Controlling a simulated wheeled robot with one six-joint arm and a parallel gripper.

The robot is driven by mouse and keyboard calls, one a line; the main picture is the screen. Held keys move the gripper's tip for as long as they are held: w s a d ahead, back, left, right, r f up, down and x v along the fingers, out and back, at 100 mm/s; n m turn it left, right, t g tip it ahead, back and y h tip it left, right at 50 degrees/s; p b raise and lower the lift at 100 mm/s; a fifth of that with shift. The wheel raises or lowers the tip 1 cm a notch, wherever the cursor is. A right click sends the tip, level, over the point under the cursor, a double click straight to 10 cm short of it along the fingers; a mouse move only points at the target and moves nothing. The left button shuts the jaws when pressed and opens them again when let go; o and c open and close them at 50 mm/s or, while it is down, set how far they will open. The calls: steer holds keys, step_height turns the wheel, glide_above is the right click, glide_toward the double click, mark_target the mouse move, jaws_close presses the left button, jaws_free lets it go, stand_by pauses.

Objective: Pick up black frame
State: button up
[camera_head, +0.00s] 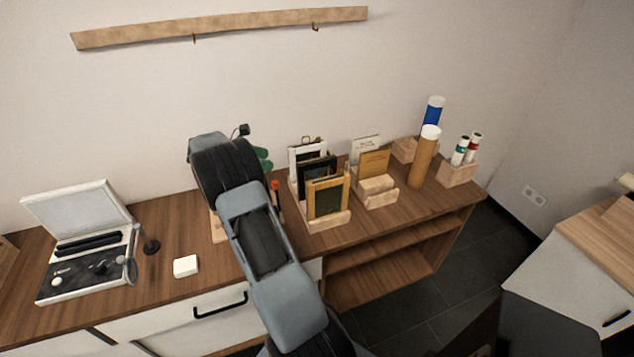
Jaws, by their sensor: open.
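The black frame (319,164) stands upright in a light wooden rack (327,221) on the brown desk. It is the middle one of a row, with a white frame (297,153) behind it and a gold-brown frame (328,197) in front. The gold-brown frame hides its lower part, so only its upper part shows. My arm rises from the bottom of the picture and bends to the left of the rack. My gripper does not show; the thick dark arm joint may hide it. The black frame is in the rack, with nothing visible touching it from above.
To the right of the rack stand a wooden card holder (377,190), a brown tube (424,158) and a blue tube (432,113). An orange-tipped item (276,188) is just left of the rack. An open white case (88,245) and a white block (185,266) lie left.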

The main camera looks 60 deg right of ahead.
mark_target(299, 164)
steer(key=shift+p+x, duration=1.35)
steer(key=shift+x, duration=5.65)
steer(key=shift+a, duration=0.1)
jaws_close()
